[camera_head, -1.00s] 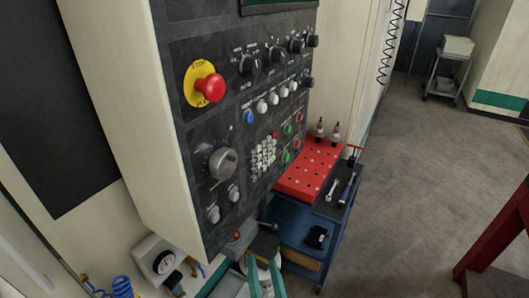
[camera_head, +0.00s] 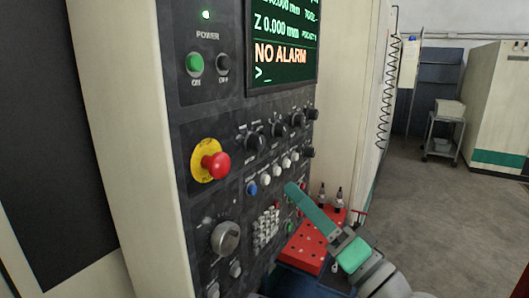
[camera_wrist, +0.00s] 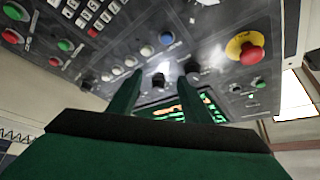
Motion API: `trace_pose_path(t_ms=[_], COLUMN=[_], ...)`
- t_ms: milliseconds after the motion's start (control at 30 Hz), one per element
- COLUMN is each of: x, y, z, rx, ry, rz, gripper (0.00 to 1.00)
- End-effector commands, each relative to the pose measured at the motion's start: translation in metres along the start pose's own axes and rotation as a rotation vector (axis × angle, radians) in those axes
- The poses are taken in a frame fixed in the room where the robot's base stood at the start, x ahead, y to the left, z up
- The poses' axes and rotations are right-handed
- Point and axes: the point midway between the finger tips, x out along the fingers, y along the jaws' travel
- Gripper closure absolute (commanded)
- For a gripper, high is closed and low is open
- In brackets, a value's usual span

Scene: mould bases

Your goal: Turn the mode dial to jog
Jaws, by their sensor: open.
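The dark control panel carries a row of black dials; the nearest one (camera_head: 255,142) sits right of the emergency stop. The lettering around the dials is too small to read, so I cannot tell which is the mode dial or where it points. My gripper (camera_head: 290,187) is raised in front of the panel, its green finger overlapping the lower right buttons. In the wrist view the panel appears upside down, and my gripper (camera_wrist: 160,74) has two green fingers apart with nothing held. A black dial (camera_wrist: 158,80) shows between the fingertips, another (camera_wrist: 193,74) beside the right one. Contact is not visible.
The red emergency stop (camera_head: 215,165) sits left of the dials. A row of white buttons with a blue one (camera_head: 251,187) lies below them, and a large grey knob (camera_head: 225,238) lower still. The screen (camera_head: 285,55) reads NO ALARM. A red rack (camera_head: 305,250) stands beyond the panel.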

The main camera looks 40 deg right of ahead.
Motion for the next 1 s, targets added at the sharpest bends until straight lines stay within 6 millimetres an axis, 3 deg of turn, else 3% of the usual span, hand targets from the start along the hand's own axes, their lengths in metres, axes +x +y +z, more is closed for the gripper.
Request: trace_pose_path(t_ms=[100, 200, 467, 1000], x=[-0.007, -0.011, -0.01, 0.073], y=[-0.036, -0.055, -0.072, -0.077], z=[-0.019, -0.026, -0.029, -0.018], rx=[-0.042, -0.066, -0.086, -0.086], ry=[-0.048, -0.085, -0.123, -0.123], rz=[-0.037, -0.053, -0.065, -0.066], gripper=[0.55, 0.55, 0.55, 0.55])
